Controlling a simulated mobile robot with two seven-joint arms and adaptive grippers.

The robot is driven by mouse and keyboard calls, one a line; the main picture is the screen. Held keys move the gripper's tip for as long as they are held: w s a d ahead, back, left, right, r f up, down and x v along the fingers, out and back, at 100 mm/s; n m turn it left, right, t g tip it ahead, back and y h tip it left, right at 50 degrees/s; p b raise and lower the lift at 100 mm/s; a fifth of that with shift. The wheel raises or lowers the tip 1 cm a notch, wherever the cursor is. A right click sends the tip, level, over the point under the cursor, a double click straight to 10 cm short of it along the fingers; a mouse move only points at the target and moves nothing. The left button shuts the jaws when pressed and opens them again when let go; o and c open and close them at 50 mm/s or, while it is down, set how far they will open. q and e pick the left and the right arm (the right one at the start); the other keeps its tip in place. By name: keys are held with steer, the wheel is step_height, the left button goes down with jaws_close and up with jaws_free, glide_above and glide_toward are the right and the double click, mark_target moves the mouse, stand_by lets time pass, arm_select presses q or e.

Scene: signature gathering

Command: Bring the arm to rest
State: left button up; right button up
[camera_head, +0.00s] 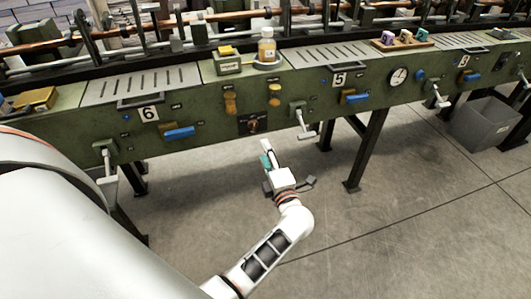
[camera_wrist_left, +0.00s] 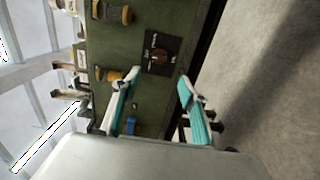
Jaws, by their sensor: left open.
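My left arm (camera_head: 262,262) reaches in from the bottom of the head view, bent at the elbow. My left gripper (camera_head: 272,160) is in front of the green machine bench, between the 6 and 5 panels and below its black switch plate (camera_head: 253,123). In the left wrist view the gripper (camera_wrist_left: 157,97) shows two teal-padded fingers spread apart with nothing between them. The black switch plate (camera_wrist_left: 161,52) lies beyond the gap. My right gripper is not in view.
The green bench (camera_head: 200,118) runs across the head view, with levers and blue handles on its front. A bottle (camera_head: 267,46) stands on top. A support leg (camera_head: 366,155) and a grey bin (camera_head: 483,124) are to the right. The concrete floor (camera_head: 420,225) is clear.

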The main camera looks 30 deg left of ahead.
arm_select(q)
steer(key=s+d+r+m+t+h+p, duration=0.1)
steer(key=s+d+m+t+h, duration=0.35)
steer(key=m, duration=0.45)
steer(key=s+d+r+m+t+h+p, duration=0.1)
steer(key=s+d+m+t+h+p, duration=0.15)
steer(key=d+m+h, duration=0.4)
steer(key=s+d+f+m+g+h, duration=0.1)
steer(key=s+f+m+g+h, duration=0.1)
steer(key=s+f+m+g, duration=0.2)
steer(key=s+d+f+m+g+h+p, duration=0.1)
steer(key=s+f+m+g+h, duration=0.2)
steer(key=s+f+m, duration=0.7)
steer(key=s+m+g, duration=0.1)
steer(key=s+m, duration=0.1)
steer(key=s, duration=0.3)
steer(key=shift+s+d, duration=0.15)
steer(key=shift+s, duration=0.2)
steer(key=shift+m, duration=0.25)
